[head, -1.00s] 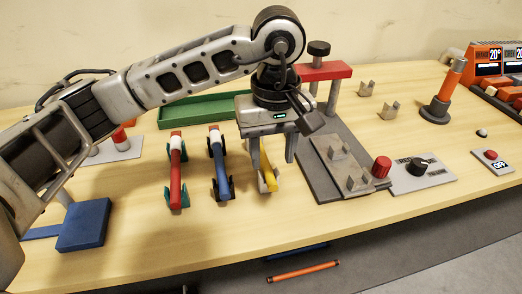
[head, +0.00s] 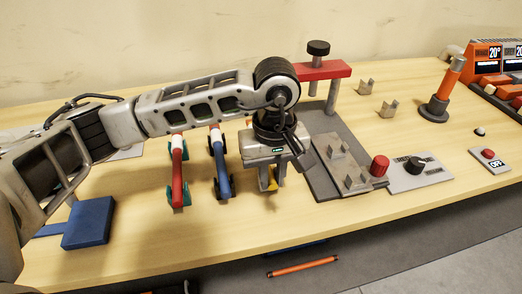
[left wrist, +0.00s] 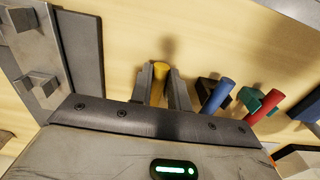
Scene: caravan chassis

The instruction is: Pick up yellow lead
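The yellow lead (left wrist: 160,82) is between the two fingers of my left gripper (left wrist: 162,86) in the left wrist view, with the fingers close against its sides. In the head view my left gripper (head: 269,181) points down over the table, and only a small part of the yellow lead (head: 273,186) shows between its fingers. The gripper body hides the rest, so I cannot tell whether the lead is clear of the table. My right gripper is not in view.
A blue lead (head: 221,175) and a red lead (head: 177,180) stand in holders left of the gripper. A grey fixture plate (head: 325,183) is close on its right. A red knob (head: 380,165) and a dial panel (head: 421,173) are further right. A blue block (head: 88,223) is at the left.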

